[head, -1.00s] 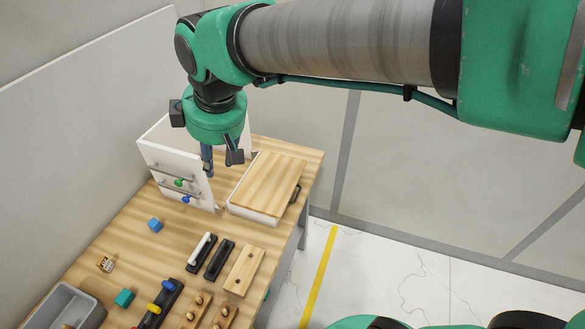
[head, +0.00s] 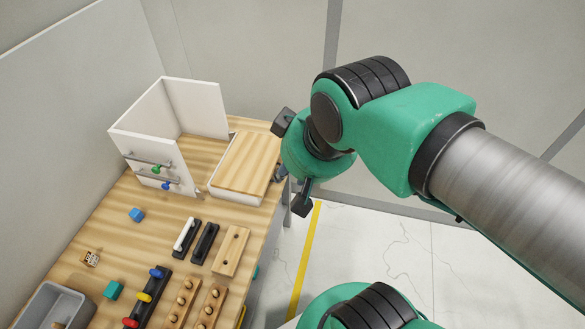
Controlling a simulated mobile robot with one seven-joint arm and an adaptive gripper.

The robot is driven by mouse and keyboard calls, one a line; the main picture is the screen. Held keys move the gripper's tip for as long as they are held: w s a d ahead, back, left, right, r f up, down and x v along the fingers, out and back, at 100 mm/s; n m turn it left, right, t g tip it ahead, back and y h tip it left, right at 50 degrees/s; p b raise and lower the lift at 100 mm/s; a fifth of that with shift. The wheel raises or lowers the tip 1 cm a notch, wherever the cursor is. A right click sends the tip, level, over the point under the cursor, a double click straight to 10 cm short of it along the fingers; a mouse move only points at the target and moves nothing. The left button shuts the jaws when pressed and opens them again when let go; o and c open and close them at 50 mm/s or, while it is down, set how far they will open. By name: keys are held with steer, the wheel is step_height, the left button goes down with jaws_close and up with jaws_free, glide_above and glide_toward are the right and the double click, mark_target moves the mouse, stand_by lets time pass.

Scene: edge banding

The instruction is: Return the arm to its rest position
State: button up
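My gripper (head: 292,192) hangs from the green wrist at the right edge of the wooden table (head: 105,232), beside the wood-topped box. One dark finger shows below the wrist and another part shows behind it at the left. The gap between the fingers is mostly hidden, so I cannot tell whether it is open or shut. No held object shows. My arm reaches in from the right of the picture, with its wrist bent down over the floor side of the table.
A white open cabinet (head: 151,148) and a wood-topped box (head: 243,163) stand at the back. Blocks, handles (head: 205,243), peg boards (head: 181,303) and a grey bin (head: 47,309) lie nearer. The floor (head: 395,262) right of the table is clear, with a yellow line (head: 305,262).

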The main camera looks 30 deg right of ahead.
step_height(320, 180, down, 7)
steer(key=b, duration=0.7)
steer(key=shift+o, duration=0.6)
steer(key=shift+w+a, duration=0.1)
steer(key=w+a+f+n+g+y+b, duration=0.1)
steer(key=w+a+f+g, duration=0.1)
steer(key=a+f, duration=0.5)
steer(key=w+a+f+g+b, duration=0.1)
steer(key=a+f+g, duration=0.1)
steer(key=a, duration=0.9)
steer(key=s+a+f+g+b, duration=0.1)
steer(key=s+a+f, duration=0.2)
steer(key=a+f, duration=0.2)
steer(key=s+a+f+n+g+h, duration=0.1)
steer(key=s+a+f+g, duration=0.1)
steer(key=a+f, duration=0.4)
steer(key=s+a, duration=0.1)
steer(key=a, duration=0.2)
steer(key=shift+s+a+f+b, duration=0.2)
steer(key=shift+s+a+b, duration=0.15)
steer(key=shift+a+b, duration=0.05)
